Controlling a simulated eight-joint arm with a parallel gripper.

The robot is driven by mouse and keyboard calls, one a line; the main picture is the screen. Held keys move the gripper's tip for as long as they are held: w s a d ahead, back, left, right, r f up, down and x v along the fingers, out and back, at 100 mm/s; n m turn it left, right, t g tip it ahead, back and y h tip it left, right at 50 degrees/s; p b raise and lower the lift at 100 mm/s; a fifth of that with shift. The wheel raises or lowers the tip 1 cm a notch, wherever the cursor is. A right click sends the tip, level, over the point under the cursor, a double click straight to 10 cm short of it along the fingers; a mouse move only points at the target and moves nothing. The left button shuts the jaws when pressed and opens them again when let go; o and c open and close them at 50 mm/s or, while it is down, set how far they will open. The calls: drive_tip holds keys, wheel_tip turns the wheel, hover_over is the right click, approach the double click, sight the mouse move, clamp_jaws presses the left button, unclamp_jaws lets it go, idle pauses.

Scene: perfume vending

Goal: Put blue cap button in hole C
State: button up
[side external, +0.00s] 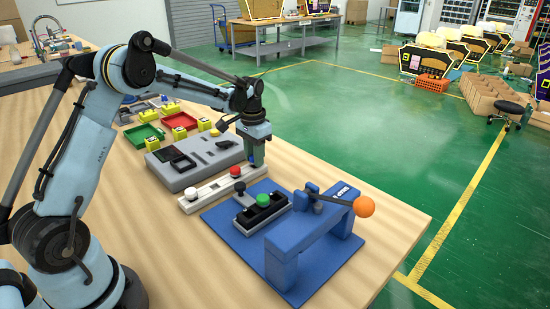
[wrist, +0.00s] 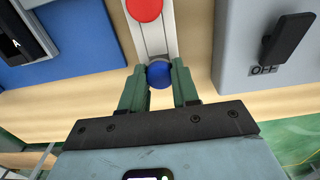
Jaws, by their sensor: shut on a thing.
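The blue cap button (wrist: 159,74) sits between the two green fingers of my gripper (wrist: 159,88) in the wrist view, at the near end of a white strip (wrist: 160,38). My gripper is shut on it. In the side external view my gripper (side external: 257,154) points down at the strip's far end, and it mostly hides the blue cap. A black block (side external: 270,211) on a blue base (side external: 228,219) holds a green button (side external: 263,200). A letter A shows on the block in the wrist view; hole C cannot be made out.
A red button (side external: 236,171) stands on the strip, and shows in the wrist view (wrist: 144,9). A blue press with an orange-balled lever (side external: 364,206) stands at the right. A grey switch panel (side external: 192,166) lies left of the strip. Red (side external: 180,121) and green trays (side external: 144,135) are behind.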

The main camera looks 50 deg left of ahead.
drive_tip(key=shift+r, duration=2.15)
drive_tip(key=shift+d, duration=0.1)
drive_tip(key=shift+s+d+r, duration=0.15)
drive_tip(key=shift+d+r, duration=0.05)
drive_tip(key=shift+d, duration=0.05)
drive_tip(key=s+d+r, duration=0.4)
drive_tip(key=s+d, duration=1)
drive_tip(key=d, duration=0.1)
drive_tip(key=shift+s+a+f, duration=0.1)
drive_tip(key=shift+f, duration=2.85)
drive_tip(key=shift+f, duration=0.75)
